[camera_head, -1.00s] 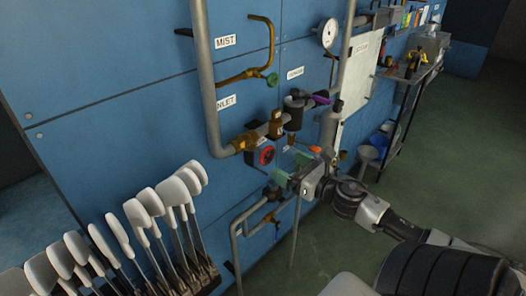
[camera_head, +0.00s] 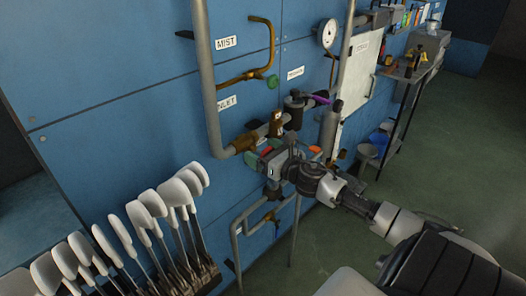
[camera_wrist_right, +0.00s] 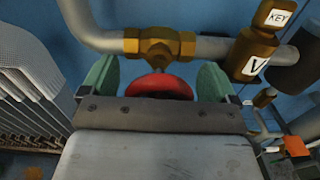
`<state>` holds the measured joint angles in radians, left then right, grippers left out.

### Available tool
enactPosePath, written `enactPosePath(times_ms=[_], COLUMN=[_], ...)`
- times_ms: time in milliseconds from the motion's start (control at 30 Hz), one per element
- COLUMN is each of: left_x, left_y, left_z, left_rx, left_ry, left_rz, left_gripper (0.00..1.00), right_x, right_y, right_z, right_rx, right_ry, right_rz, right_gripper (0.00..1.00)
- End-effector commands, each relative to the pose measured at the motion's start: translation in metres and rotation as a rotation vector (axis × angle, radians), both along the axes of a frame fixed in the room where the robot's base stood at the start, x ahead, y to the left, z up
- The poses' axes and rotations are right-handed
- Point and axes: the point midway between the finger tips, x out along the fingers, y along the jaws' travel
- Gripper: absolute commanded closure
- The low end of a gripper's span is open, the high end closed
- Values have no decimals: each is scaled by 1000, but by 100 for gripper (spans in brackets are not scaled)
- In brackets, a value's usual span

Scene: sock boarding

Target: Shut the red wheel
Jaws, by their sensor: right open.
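The red wheel (camera_wrist_right: 160,86) sits just below a brass valve body (camera_wrist_right: 160,44) on the grey pipe in the right wrist view. In the head view only a bit of the red wheel (camera_head: 267,151) shows, the rest hidden behind my gripper. My right gripper (camera_wrist_right: 163,82) is open, with one green finger on each side of the wheel; I cannot tell whether they touch it. In the head view my right gripper (camera_head: 262,158) is up against the wheel's place on the blue wall. My left gripper is not in view.
White sock boards (camera_head: 150,203) stand in a row at the lower left. A vertical grey pipe (camera_head: 205,75) runs down the wall, and thinner pipes (camera_head: 236,235) lie below my gripper. A shelf (camera_head: 408,72) stands at the right; open floor lies before it.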

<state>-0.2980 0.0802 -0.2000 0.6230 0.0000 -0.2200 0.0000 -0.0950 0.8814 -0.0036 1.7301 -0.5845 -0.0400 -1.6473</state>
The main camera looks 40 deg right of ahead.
Motion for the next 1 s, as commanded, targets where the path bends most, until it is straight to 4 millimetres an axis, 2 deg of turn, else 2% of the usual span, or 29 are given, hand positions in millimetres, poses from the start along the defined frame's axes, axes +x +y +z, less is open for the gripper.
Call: enactPosePath(times_ms=[133, 167, 467, 767, 1000], left_x=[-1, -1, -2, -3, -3], left_y=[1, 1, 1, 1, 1], left_z=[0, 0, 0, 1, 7], left_rx=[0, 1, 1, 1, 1], left_ry=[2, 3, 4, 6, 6], left_rz=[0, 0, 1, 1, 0], left_gripper=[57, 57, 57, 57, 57], right_x=[0, 0, 0, 0, 0], right_y=[0, 0, 0, 0, 0], right_z=[0, 0, 0, 0, 1], right_rx=[1, 1, 1, 37, 170], right_ry=[0, 0, 0, 3, 14], right_rz=[0, 0, 0, 0, 1], right_gripper=[10, 13, 59, 59, 59])
